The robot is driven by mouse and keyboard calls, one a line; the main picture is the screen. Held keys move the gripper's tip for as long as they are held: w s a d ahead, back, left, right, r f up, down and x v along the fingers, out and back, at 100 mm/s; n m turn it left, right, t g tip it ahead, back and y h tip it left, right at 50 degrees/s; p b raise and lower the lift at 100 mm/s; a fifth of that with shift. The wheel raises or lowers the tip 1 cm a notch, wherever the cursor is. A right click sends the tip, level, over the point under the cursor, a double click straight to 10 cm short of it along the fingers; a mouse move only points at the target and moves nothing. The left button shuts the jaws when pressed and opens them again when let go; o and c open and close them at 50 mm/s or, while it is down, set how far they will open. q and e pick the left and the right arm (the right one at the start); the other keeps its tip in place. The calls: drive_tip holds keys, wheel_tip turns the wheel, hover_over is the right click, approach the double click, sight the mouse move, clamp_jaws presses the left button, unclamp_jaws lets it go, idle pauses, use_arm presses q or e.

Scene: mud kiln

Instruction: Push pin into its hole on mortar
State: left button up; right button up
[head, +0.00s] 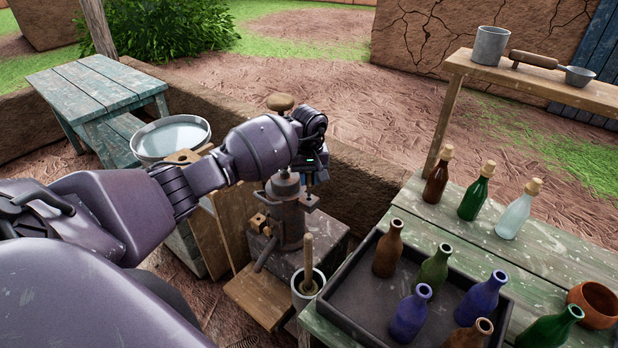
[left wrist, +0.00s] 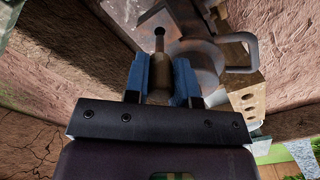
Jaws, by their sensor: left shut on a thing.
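The mortar (head: 290,222) is a dark metal cylinder standing on a block beside the mud wall. My left gripper (head: 313,182) is at the mortar's upper right side, pointing down. My right gripper is not in view.
A grey pot (head: 309,289) with a wooden pestle stands in front of the mortar. A dark tray (head: 350,284) with several bottles is on the green table at right. A metal basin (head: 172,136) stands at left, and the mud wall (head: 352,170) runs behind.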

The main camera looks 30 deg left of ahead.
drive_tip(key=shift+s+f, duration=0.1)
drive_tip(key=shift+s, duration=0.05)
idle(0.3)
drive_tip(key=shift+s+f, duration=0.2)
use_arm(q)
drive_tip(key=shift+b, duration=0.3)
